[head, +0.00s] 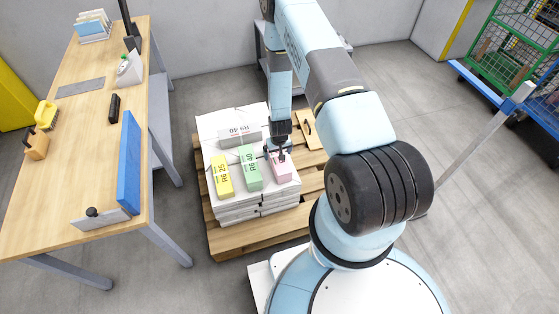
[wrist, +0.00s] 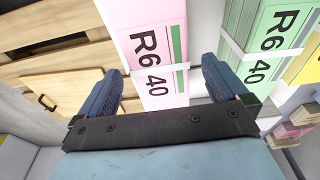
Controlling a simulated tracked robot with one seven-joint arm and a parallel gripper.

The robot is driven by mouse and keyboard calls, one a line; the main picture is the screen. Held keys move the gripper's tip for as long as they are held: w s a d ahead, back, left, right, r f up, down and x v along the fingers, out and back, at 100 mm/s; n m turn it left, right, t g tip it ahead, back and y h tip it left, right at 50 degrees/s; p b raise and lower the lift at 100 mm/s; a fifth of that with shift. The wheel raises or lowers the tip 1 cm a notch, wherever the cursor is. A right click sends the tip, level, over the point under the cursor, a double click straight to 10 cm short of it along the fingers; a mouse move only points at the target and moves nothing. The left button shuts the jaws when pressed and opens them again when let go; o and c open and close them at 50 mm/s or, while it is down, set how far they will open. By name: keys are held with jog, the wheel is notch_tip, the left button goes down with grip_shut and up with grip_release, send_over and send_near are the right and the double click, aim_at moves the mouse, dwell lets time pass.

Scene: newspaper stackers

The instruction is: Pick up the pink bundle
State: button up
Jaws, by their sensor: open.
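The pink bundle (head: 283,171) lies on top of a white newspaper stack (head: 235,212) on a wooden pallet, at the right of the other bundles. In the wrist view the pink bundle (wrist: 152,40) reads "R6 40" and has a pale band around it. My gripper (head: 278,153) is over the far part of the pink bundle in the head view. In the wrist view my gripper (wrist: 160,75) is open, with one finger at each side of the bundle and gaps showing between. Its height above the bundle is hard to tell. The gripper partly hides the bundle.
A green bundle (head: 249,168) stands close left of the pink one, then a yellow bundle (head: 222,176). A grey bundle (head: 239,136) lies behind them. The pallet (head: 228,244) holds a wooden clipboard-like piece (head: 306,130) at right. A workbench (head: 75,130) stands left.

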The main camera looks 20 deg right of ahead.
aim_at(277, 157)
jog(key=shift+w+f, duration=0.2)
jog(key=shift+f, duration=1.7)
grip_shut()
